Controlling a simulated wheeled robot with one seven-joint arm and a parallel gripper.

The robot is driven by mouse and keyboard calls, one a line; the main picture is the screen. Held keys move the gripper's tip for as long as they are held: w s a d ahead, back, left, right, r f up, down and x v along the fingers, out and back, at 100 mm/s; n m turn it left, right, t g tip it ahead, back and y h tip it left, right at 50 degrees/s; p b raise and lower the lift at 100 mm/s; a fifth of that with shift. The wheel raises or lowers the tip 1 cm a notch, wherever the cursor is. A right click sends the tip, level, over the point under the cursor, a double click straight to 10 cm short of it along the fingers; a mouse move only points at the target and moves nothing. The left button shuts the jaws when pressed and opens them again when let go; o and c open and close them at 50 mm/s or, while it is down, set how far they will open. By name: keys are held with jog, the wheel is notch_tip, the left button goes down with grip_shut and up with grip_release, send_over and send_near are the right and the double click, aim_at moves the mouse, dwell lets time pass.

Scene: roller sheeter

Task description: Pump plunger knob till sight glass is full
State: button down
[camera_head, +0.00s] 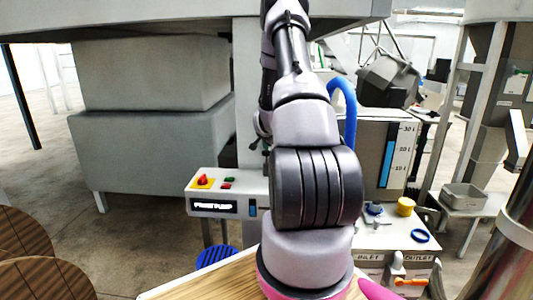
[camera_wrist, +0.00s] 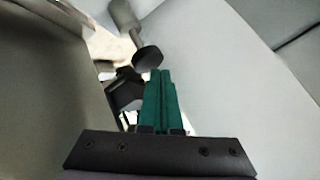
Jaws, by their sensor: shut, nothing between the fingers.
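In the wrist view a dark round knob (camera_wrist: 147,59) on a grey stem is just beyond my gripper's fingertips; I cannot tell whether it is the plunger knob or whether they touch. My gripper (camera_wrist: 161,72) has two green fingers shut together with nothing between them. In the head view my arm hides my gripper and whatever is in front of it. A tall gauge (camera_head: 387,160) with litre marks, apparently the sight glass, is on the grey tank.
A white control box (camera_head: 225,189) has a red knob, green and red buttons and a lit display. A blue hose (camera_head: 348,105) rises behind my arm.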

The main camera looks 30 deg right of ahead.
aim_at(266, 153)
jog(key=shift+f, duration=1.95)
dwell(1.4)
jog(key=shift+r, duration=2.35)
jog(key=shift+r, duration=2.55)
